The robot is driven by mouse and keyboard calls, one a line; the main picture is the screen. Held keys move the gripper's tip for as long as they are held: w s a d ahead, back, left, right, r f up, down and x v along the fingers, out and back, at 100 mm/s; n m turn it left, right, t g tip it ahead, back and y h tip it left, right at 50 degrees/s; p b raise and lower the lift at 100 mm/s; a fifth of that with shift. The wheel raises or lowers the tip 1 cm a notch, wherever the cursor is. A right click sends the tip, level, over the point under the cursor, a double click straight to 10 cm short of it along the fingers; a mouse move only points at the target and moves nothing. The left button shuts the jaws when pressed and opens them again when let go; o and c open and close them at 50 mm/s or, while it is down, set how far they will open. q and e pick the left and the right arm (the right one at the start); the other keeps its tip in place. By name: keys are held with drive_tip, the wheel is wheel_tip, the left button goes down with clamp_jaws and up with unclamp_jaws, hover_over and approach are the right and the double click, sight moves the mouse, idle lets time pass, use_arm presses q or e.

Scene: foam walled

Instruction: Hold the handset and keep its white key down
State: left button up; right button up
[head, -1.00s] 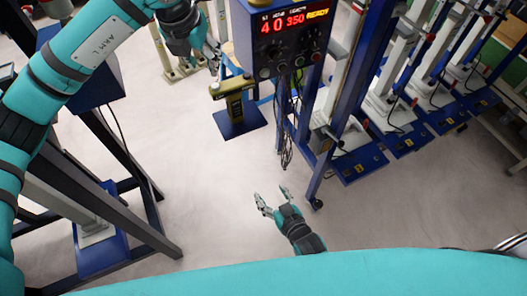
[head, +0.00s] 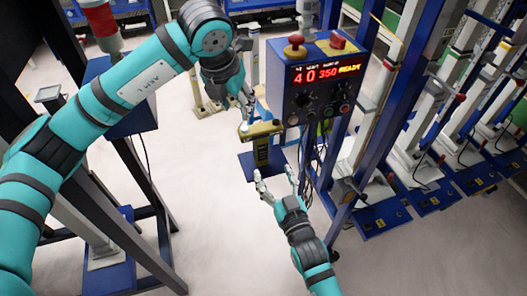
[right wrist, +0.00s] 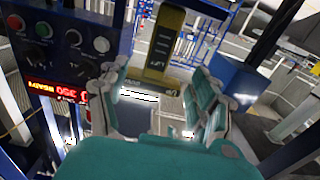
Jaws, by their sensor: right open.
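The handset appears to be the olive-yellow upright body (head: 262,151) with a wide top, standing over a blue plate in the head view. It also shows beyond my fingers in the right wrist view (right wrist: 163,42). A small pale spot is at the left end of its top; I cannot tell whether it is the white key. My left gripper (head: 247,106) is just above that end; its fingers are too small to read, and contact is unclear. My right gripper (head: 274,180) is open and empty below and in front of the handset; its fingers (right wrist: 158,100) are spread apart.
A blue control box (head: 322,88) with a red "40 350 READY" display stands right of the handset, with cables hanging below. Blue posts and a row of stands (head: 425,165) are on the right. A dark frame (head: 140,210) is on the left.

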sight(263, 151)
drive_tip(key=x, duration=1)
drive_tip(key=shift+w, duration=0.1)
drive_tip(key=c, duration=1.2)
use_arm(q)
clamp_jaws()
use_arm(e)
drive_tip(key=shift+c, duration=0.6)
